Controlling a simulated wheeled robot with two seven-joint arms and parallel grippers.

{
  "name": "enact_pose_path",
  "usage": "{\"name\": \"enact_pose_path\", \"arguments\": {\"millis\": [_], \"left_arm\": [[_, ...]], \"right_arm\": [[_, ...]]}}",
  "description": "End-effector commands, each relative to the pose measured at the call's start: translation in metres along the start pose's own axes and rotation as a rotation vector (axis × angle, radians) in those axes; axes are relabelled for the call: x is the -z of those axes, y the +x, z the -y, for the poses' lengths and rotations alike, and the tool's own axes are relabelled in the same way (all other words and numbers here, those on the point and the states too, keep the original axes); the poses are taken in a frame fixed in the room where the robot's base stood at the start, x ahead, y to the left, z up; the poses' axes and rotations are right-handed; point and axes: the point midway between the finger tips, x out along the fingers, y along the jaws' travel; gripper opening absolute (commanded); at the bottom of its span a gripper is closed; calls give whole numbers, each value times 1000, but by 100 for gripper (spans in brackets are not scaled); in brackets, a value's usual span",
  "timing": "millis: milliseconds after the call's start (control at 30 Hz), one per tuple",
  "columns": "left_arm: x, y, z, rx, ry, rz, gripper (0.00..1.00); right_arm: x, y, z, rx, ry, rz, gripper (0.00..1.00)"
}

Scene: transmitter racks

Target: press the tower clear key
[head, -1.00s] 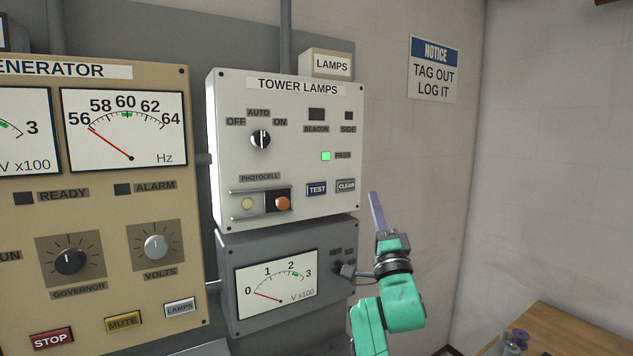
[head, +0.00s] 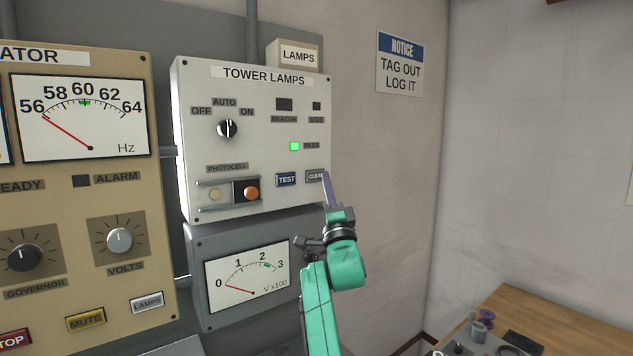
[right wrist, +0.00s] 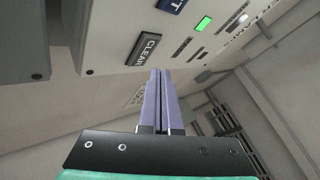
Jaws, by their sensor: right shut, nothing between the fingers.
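The clear key (head: 315,176) is a small grey key at the lower right of the white tower lamps panel (head: 270,105), beside the blue test key (head: 286,180). My right gripper (head: 328,178) is shut and empty, its purple fingers pointing up at the panel's right edge, overlapping the end of the clear key's label in the head view. In the right wrist view the clear key (right wrist: 143,49) lies just left of and beyond the shut fingertips (right wrist: 159,72). I see a gap between them. The green pass lamp (head: 294,146) is lit. My left gripper is out of view.
A grey voltmeter box (head: 196,250) is mounted below the panel, behind my right arm. The tan generator panel (head: 140,180) stands to the left. A wooden table (head: 560,325) with small items is at lower right. The wall right of the panel is bare apart from a notice (head: 400,64).

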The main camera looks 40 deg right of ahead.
Motion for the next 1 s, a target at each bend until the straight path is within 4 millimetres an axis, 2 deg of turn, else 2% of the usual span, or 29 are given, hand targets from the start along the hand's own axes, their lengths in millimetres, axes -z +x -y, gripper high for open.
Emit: {"name": "enact_pose_path", "arguments": {"millis": [200, 1000], "left_arm": [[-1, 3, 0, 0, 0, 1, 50], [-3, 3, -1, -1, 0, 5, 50]], "right_arm": [[-6, 8, -6, -1, 2, 0, 0], [-6, 8, -5, -1, 1, 0, 0]]}}
